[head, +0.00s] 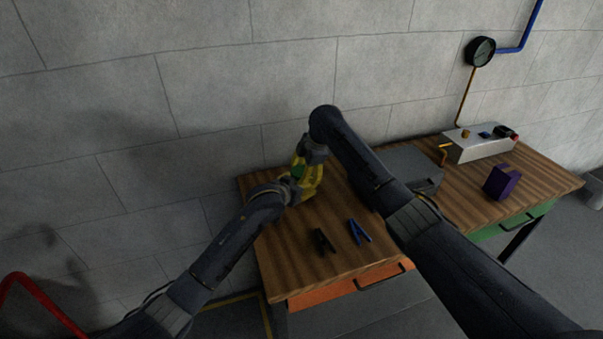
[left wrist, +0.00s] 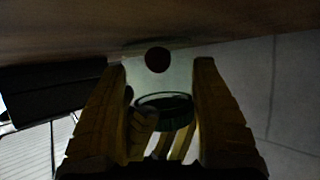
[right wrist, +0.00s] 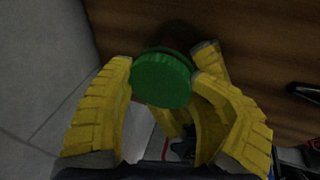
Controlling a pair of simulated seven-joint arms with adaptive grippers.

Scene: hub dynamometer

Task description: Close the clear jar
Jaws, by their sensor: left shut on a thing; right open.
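The clear jar (left wrist: 180,72) is between the yellow fingers of my left gripper (left wrist: 161,68), which is shut on it near the table's far left corner. A dark reddish round thing (left wrist: 158,60) shows at the jar. A green lid (right wrist: 162,80) is at the jar's mouth end; its dark rim also shows in the left wrist view (left wrist: 165,124). I cannot tell whether it is seated. My right gripper (right wrist: 160,72) is open, its fingers around the lid's sides. In the head view both grippers (head: 305,180) overlap, hiding most of the jar.
On the wooden table (head: 290,265) lie a black clamp-like piece (head: 322,241) and a blue one (head: 359,232). A grey box (head: 410,165) stands behind my right arm. A purple block (head: 501,181) and a white control box (head: 480,146) are at right.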

